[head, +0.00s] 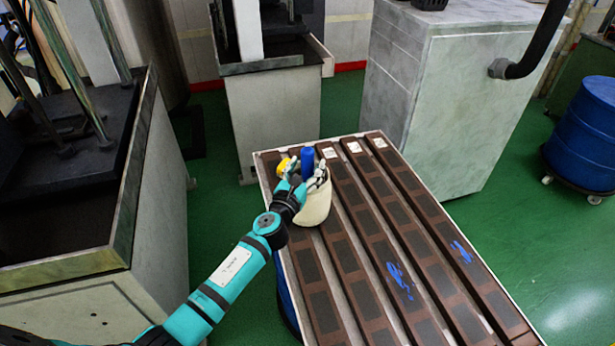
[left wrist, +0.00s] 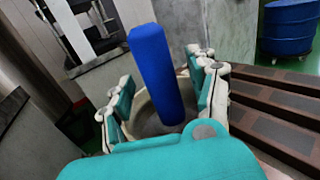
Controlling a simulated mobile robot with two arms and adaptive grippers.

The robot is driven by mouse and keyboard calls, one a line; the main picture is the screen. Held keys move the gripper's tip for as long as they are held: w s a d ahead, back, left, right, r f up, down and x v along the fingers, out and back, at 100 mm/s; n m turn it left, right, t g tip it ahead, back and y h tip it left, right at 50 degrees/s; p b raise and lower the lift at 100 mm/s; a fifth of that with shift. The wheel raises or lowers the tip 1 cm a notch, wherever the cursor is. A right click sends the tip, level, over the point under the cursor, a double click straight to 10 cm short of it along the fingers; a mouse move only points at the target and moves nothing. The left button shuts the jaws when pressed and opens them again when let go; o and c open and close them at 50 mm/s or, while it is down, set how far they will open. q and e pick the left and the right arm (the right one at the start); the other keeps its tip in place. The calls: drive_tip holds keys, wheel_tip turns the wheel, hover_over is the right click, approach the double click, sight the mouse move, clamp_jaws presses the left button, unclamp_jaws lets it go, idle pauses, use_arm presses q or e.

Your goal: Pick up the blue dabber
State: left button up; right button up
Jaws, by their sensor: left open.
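The blue dabber (head: 307,163) stands upright in a cream pot (head: 316,205) near the far left corner of the slatted table. In the left wrist view the dabber (left wrist: 158,75) rises from the pot (left wrist: 148,122), leaning slightly. My left gripper (head: 303,176) is open at the pot's mouth, with its fingers on either side of the dabber. In the left wrist view the gripper (left wrist: 160,85) shows a gap between the dabber and the fingers on both sides. The dabber's lower end is inside the pot. My right gripper is not in view.
The table's brown slats (head: 390,225) carry blue smears and white labels. A yellow object (head: 283,165) sits by the pot, partly hidden by my gripper. A grey block (head: 440,100) stands behind the table, a blue drum (head: 585,130) at right, and a machine (head: 80,180) at left.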

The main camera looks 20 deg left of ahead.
use_arm(q)
drive_tip(key=shift+w+d+f, duration=0.1)
drive_tip(key=shift+w, duration=0.55)
drive_tip(key=shift+s, duration=0.1)
drive_tip(key=shift+c, duration=0.9)
clamp_jaws()
